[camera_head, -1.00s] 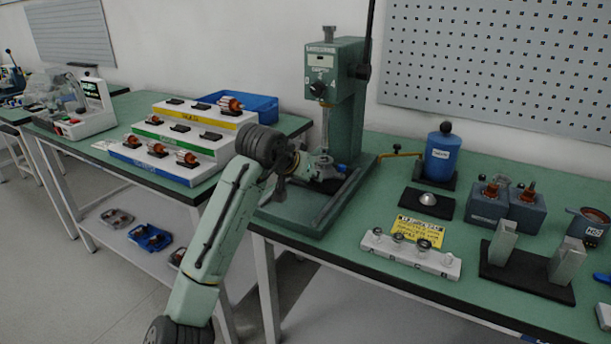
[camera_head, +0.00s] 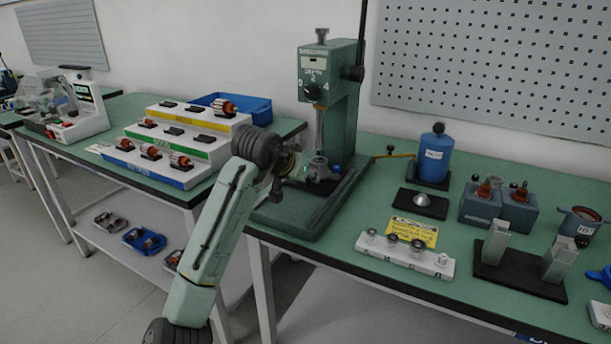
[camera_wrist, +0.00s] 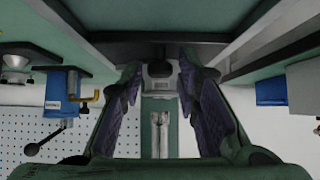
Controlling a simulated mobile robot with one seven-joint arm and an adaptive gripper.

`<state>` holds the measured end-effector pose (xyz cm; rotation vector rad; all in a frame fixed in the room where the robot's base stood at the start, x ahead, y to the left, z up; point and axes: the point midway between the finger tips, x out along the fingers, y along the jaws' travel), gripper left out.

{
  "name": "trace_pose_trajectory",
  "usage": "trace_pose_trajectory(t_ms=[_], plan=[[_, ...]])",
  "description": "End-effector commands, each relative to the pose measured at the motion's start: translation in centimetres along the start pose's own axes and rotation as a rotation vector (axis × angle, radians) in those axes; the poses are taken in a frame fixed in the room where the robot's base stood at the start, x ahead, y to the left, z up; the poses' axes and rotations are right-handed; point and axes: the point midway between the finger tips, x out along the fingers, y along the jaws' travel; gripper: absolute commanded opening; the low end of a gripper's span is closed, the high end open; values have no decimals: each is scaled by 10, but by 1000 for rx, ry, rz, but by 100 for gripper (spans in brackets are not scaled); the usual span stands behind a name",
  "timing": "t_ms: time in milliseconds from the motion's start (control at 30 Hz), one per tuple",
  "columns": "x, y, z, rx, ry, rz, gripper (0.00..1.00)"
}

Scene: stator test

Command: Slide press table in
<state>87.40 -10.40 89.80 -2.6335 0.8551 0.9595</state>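The green arbor press (camera_head: 334,110) stands on the green bench. Its sliding press table, with a grey metal part (camera_head: 319,164) at its top, sits low in front of the column, above the press base (camera_head: 287,218). My gripper (camera_head: 299,168) is just left of that part, low in front of the press; its fingers are small and partly hidden here. In the wrist view my gripper (camera_wrist: 160,82) has its two dark fingers spread apart. The press column (camera_wrist: 160,125) and a grey block (camera_wrist: 158,69) show in the gap. I cannot tell whether a finger touches the table.
A stepped rack (camera_head: 176,145) of rotors and a blue bin (camera_head: 262,108) stand left. A blue bottle (camera_head: 433,160), a white holder strip (camera_head: 405,255) and a black fixture (camera_head: 520,275) are right of the press. The press lever (camera_head: 361,45) rises at the top.

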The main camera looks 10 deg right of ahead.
Motion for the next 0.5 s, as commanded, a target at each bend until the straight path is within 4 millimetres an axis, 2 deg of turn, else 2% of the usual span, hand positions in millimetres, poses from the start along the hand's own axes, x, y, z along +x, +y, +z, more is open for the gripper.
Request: trace_pose_trajectory(t_ms=[500], plan=[[-48, 0, -2, 0, 0, 0, 29]])
